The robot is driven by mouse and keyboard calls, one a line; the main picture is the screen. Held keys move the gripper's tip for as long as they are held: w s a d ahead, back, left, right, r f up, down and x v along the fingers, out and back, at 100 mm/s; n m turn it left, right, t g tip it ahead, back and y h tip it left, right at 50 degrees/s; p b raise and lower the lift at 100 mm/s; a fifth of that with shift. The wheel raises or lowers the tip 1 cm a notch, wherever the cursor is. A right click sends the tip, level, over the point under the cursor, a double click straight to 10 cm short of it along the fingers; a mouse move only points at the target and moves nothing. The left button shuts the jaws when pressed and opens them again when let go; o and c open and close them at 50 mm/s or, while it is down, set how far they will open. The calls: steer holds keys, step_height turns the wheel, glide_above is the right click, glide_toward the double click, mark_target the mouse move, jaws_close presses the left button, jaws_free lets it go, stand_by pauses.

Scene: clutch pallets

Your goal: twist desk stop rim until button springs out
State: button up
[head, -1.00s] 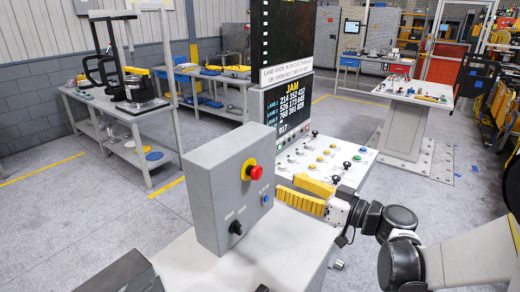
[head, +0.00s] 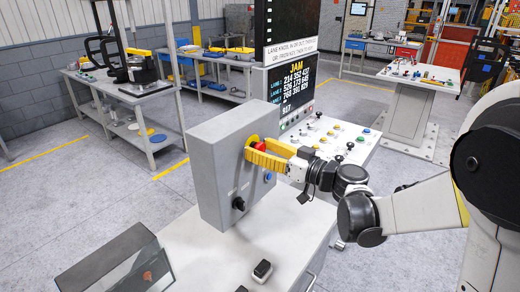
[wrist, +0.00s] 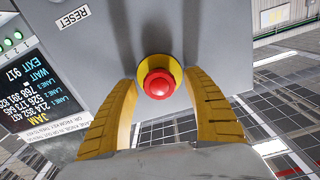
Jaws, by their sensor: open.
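The desk stop is a red mushroom button (wrist: 158,83) on a round yellow plate (wrist: 174,70), set on the front of a grey control box (head: 219,170). In the head view the red button (head: 262,146) shows between the yellow fingers of my gripper (head: 259,152). In the wrist view my gripper (wrist: 160,112) is open, one finger on each side and below the button. A gap shows between each finger and the red rim. The button is ahead of the fingers and centred between them.
A blue button (head: 268,177) and a black knob (head: 239,203) sit lower on the box. A RESET label (wrist: 72,19) shows in the wrist view. A screen reading JAM (head: 291,85) and a panel of knobs (head: 335,138) stand behind.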

steer(key=c, duration=1.2)
